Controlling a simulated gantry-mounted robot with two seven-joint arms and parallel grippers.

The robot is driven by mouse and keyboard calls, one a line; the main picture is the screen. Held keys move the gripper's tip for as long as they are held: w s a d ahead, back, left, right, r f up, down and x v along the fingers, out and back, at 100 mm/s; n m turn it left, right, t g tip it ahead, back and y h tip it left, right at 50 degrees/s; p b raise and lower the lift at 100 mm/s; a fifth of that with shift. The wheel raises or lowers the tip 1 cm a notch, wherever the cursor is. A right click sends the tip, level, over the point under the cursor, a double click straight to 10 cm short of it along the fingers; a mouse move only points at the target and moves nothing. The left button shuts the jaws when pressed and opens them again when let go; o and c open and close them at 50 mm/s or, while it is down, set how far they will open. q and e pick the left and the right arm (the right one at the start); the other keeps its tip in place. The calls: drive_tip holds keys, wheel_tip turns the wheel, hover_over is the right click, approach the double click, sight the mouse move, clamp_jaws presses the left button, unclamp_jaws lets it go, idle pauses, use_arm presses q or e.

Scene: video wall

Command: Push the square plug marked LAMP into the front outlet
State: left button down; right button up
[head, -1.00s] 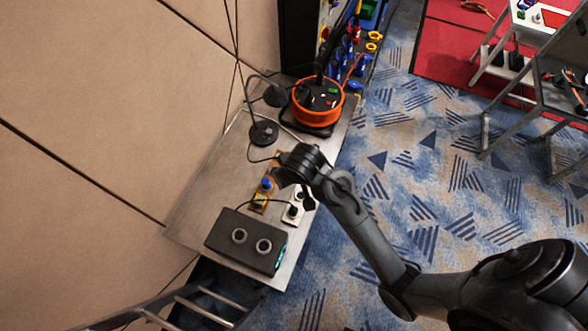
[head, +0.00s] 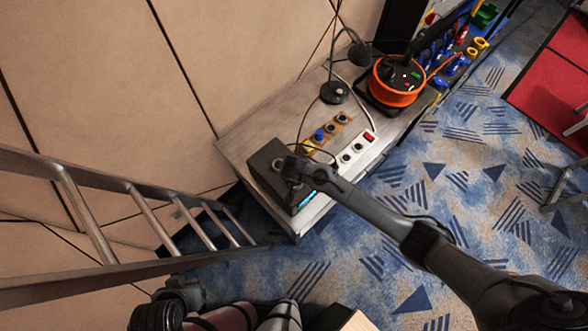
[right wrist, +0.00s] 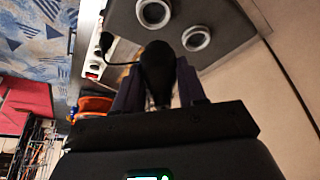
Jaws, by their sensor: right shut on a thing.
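My right gripper (head: 296,168) is over the dark grey box (head: 264,160) on the bench in the head view. In the right wrist view my right gripper (right wrist: 158,82) is shut on a black plug (right wrist: 158,66) with a thin dark cable leading left. No LAMP marking is legible. The plug is in front of the box (right wrist: 222,20), near its two round, grey-rimmed outlets, one at upper left (right wrist: 153,12) and one at right (right wrist: 196,38). I cannot tell whether it touches the box. In the head view the arm partly hides the outlets.
A white power strip (head: 358,150) and a brown strip (head: 342,121) with blue and yellow parts lie beside the box. A black desk lamp (head: 334,93) and an orange cable reel (head: 397,94) stand farther back. A ladder (head: 135,189) stands at left.

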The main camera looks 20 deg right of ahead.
drive_tip(key=shift+w+d+f, duration=0.15)
drive_tip(key=shift+f, duration=0.3)
wheel_tip(320, 180, down, 4)
drive_tip(key=b, duration=0.4)
drive_tip(key=shift+b, duration=0.4)
drive_tip(key=shift+f+b, duration=0.45)
drive_tip(key=shift+f, duration=0.35)
idle(0.4)
drive_tip(key=shift+f, duration=0.2)
idle(0.6)
